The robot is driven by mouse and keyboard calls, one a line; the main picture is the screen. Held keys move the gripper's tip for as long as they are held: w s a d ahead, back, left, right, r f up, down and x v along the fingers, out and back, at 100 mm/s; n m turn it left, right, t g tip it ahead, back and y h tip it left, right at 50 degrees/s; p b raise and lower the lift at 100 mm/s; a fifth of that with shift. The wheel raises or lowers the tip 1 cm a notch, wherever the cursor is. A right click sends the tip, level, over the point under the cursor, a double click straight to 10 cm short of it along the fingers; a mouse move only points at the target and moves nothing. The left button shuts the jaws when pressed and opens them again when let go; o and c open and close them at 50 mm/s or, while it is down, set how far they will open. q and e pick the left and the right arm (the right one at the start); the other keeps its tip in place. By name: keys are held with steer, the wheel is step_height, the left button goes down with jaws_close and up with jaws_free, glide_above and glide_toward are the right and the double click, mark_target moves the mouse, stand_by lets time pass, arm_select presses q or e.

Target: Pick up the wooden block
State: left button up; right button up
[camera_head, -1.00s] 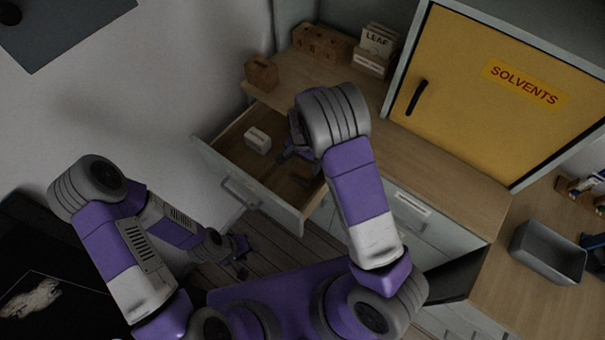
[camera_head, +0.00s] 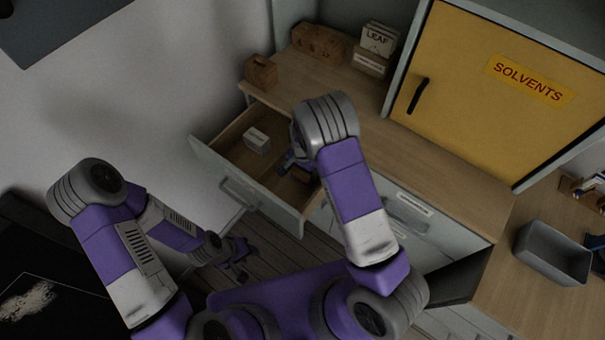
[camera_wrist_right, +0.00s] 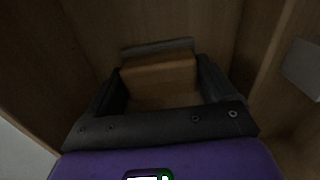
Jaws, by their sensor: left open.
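The wooden block (camera_wrist_right: 160,76) is in the right wrist view, between the two dark fingers of my right gripper (camera_wrist_right: 160,85), inside the open drawer (camera_head: 222,154). It spans nearly the whole gap, and I cannot tell whether the fingers press on it. In the head view my right gripper (camera_head: 290,164) reaches down into the drawer, partly hidden by my own wrist; a bit of brown wood shows beside it. My left gripper (camera_head: 240,262) is open and empty, low outside the drawer.
A small white box (camera_head: 257,142) lies in the drawer, left of my right gripper. The drawer walls stand close around that gripper. A grey bin (camera_head: 551,253) stands at right.

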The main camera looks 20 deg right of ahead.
steer(key=shift+c, duration=0.8)
steer(key=shift+r, duration=0.1)
step_height(320, 180, up, 18)
steer(key=p, duration=0.4)
